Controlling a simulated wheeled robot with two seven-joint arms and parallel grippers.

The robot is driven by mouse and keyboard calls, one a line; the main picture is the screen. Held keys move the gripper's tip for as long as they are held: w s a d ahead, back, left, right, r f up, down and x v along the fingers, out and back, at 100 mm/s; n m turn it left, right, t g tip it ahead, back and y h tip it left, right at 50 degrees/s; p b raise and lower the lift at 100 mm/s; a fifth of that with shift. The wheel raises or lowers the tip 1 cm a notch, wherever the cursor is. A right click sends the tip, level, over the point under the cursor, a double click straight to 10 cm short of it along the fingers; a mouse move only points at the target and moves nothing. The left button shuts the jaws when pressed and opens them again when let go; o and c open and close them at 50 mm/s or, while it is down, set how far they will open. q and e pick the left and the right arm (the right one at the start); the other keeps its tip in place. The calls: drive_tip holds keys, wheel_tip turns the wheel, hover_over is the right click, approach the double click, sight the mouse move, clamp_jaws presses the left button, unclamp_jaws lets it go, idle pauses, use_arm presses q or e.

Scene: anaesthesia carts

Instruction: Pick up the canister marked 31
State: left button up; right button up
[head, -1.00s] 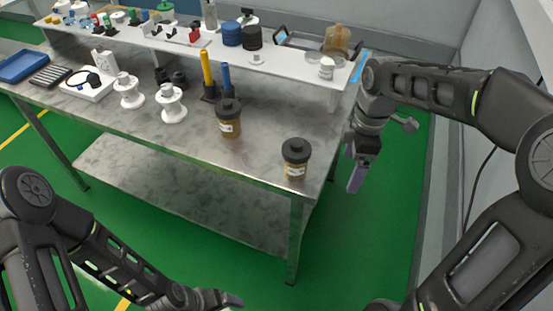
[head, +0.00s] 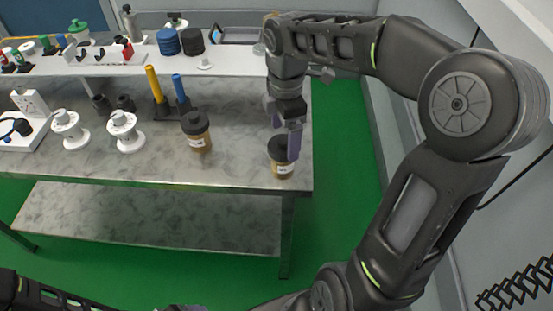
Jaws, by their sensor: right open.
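Two brown canisters with black lids and white labels stand upright on the grey bench top. One canister (head: 198,143) is left of centre. The other canister (head: 279,170) is near the bench's right front corner. The label print is too small to read, so I cannot tell which is marked 31. My right gripper (head: 291,146) points down at the right canister, its finger overlapping the lid in the picture. It is open and holds nothing; I cannot tell whether it touches.
White spools (head: 125,134) stand left of the canisters, and a yellow-handled tool (head: 153,83) and a blue one (head: 179,90) stand behind them. A white raised shelf (head: 120,66) with many items runs along the back. Bare bench lies between the canisters.

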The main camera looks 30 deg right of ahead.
drive_tip(key=shift+f, duration=0.1)
drive_tip(key=shift+f, duration=1.2)
drive_tip(key=shift+f, duration=0.1)
wheel_tip(320, 180, down, 5)
drive_tip(key=shift+w+a+f+p, duration=0.1)
drive_tip(key=shift+p, duration=0.35)
drive_tip(key=shift+c, duration=0.3)
drive_tip(key=c, duration=1.5)
drive_tip(key=shift+r, duration=0.2)
